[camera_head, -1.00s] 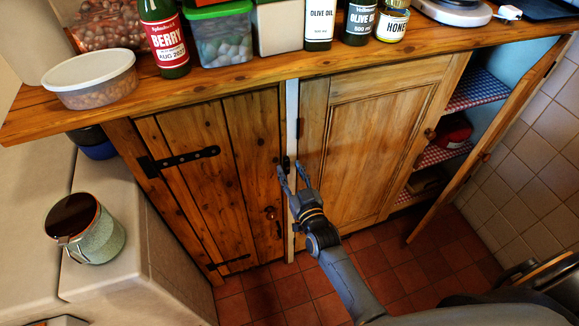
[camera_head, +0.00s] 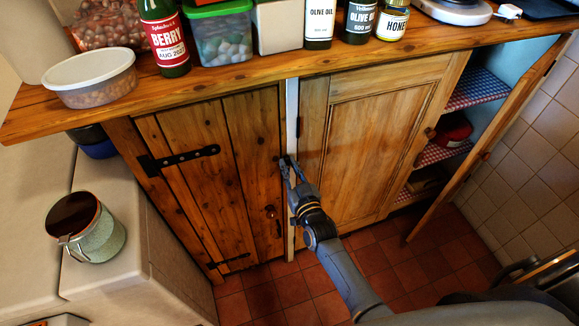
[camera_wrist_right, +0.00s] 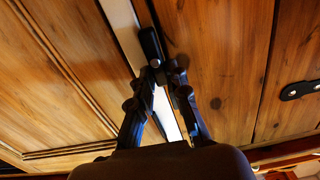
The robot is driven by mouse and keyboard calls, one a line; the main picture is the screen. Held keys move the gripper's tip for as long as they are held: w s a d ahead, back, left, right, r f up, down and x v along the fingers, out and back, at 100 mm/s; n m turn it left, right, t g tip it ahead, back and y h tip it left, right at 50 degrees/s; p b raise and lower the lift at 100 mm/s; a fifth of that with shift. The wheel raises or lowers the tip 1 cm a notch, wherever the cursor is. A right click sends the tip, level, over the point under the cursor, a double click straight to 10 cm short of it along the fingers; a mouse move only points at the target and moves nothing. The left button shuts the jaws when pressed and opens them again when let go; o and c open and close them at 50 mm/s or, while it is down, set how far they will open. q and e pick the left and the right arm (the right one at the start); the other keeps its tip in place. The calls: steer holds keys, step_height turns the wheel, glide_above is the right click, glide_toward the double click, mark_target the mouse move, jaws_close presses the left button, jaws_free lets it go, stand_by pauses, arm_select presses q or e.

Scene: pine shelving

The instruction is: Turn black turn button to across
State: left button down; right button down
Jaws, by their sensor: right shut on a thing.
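The black turn button (camera_wrist_right: 151,44) is on the white strip between the two cupboard doors. In the right wrist view it lies roughly along the strip, with a round pivot showing near its lower end. My right gripper (camera_wrist_right: 167,78) is shut on the turn button's near end. In the head view the right gripper (camera_head: 289,162) reaches the edge of the dark plank door (camera_head: 205,165), and its fingers cover most of the button. My left gripper is not in view.
A paler panelled door (camera_head: 370,140) is to the right, beside open shelves (camera_head: 450,155). Bottles and tubs stand along the wooden worktop (camera_head: 230,80) above. A lidded jar (camera_head: 88,230) stands on the left counter. Red floor tiles are clear below.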

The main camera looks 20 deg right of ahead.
steer(key=m+b, duration=0.1)
steer(key=m, duration=0.5)
steer(key=d+f+m+b, duration=0.1)
steer(key=m+b, duration=0.1)
steer(key=m, duration=0.3)
steer(key=f+m+b, duration=0.1)
steer(key=m+b, duration=0.1)
steer(key=m, duration=0.4)
steer(key=shift+d+m, duration=0.3)
steer(key=shift+d, duration=0.05)
stand_by(0.4)
steer(key=c, duration=1.3)
jaws_free()
steer(key=shift+r, duration=0.1)
steer(key=s, duration=1.2)
steer(key=shift+d, duration=0.2)
